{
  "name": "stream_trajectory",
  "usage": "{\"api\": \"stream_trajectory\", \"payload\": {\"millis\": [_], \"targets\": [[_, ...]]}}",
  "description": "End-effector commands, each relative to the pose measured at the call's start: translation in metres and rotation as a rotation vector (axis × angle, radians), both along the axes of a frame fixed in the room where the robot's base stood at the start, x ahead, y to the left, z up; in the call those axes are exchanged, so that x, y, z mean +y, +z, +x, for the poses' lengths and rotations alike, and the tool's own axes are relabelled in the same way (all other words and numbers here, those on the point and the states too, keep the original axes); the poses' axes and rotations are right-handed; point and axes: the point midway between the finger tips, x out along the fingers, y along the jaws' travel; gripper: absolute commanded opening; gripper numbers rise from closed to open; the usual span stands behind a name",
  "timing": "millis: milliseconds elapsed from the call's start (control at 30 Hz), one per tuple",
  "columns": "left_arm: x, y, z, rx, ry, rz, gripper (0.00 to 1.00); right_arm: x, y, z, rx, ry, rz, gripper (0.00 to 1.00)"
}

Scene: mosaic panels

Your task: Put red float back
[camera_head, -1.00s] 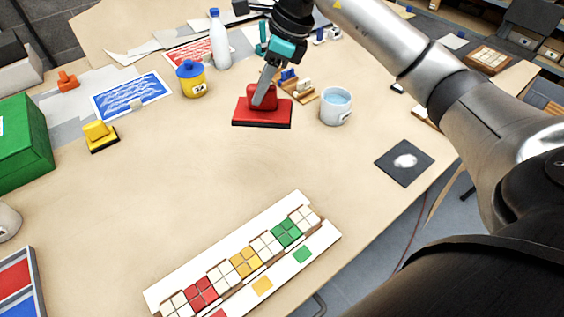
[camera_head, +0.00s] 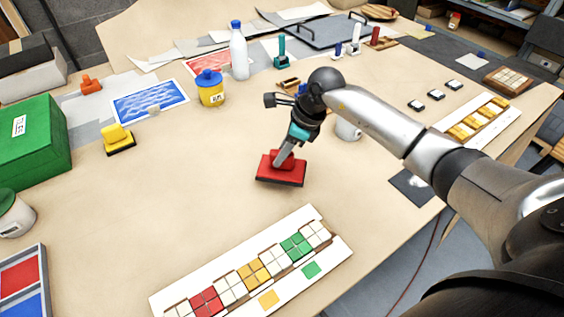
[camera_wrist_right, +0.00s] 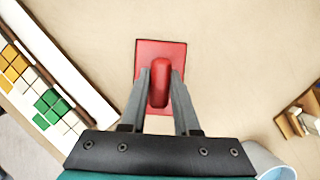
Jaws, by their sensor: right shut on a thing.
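The red float (camera_head: 281,176) is a flat red block with a dark underside and a red handle on top. My right gripper (camera_head: 284,158) is shut on its handle from above. The float is over the open middle of the table, behind the mosaic panel; I cannot tell whether it touches the tabletop. In the right wrist view the red float (camera_wrist_right: 147,48) shows with its handle between the two fingers of my right gripper (camera_wrist_right: 160,75). My left gripper is not in view.
The white panel (camera_head: 190,281) with coloured tiles lies in front. A yellow float (camera_head: 117,136), a yellow pot with a blue lid (camera_head: 210,92) and a white bottle (camera_head: 239,55) stand behind left. A white mug (camera_head: 348,130) is partly hidden behind my arm. The table's left middle is clear.

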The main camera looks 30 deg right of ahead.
Motion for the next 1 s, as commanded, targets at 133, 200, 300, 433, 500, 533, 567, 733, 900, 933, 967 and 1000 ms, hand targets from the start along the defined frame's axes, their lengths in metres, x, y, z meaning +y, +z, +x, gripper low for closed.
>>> {"api": "stream_trajectory", "payload": {"millis": [133, 200, 300, 433, 500, 533, 567, 733, 900, 933, 967, 1000], "targets": [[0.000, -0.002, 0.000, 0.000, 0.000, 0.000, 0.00, 0.001, -0.024, -0.001, 0.004, -0.001, 0.002, 0.00], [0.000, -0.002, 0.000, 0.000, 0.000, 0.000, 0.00, 0.000, -0.033, -0.001, 0.003, -0.002, 0.001, 0.00], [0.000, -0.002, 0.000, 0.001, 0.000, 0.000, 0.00, 0.000, -0.036, 0.000, -0.001, 0.000, -0.001, 0.00], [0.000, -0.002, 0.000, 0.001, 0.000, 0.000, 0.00, 0.000, -0.035, 0.000, -0.001, 0.000, -0.001, 0.00], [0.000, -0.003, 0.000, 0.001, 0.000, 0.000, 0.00, 0.000, -0.036, 0.000, -0.001, 0.000, -0.001, 0.00], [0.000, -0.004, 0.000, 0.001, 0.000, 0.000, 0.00, 0.000, -0.037, 0.000, -0.001, 0.000, -0.001, 0.00], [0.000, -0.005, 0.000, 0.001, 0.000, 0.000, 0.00, 0.000, -0.038, 0.000, -0.001, 0.000, -0.001, 0.00], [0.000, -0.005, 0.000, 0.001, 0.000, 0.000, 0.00, 0.000, -0.038, -0.001, 0.002, -0.001, -0.001, 0.44], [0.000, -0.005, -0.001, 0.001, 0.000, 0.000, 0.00, 0.000, -0.038, 0.000, 0.002, -0.001, -0.001, 0.60], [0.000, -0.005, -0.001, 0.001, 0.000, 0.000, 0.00, 0.000, -0.038, 0.000, 0.002, -0.001, -0.001, 0.60], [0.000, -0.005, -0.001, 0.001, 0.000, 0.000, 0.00, 0.000, -0.038, 0.000, 0.002, -0.001, -0.001, 0.60], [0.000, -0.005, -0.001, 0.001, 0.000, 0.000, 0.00, 0.000, -0.038, 0.000, 0.002, -0.001, -0.001, 0.60]]}}
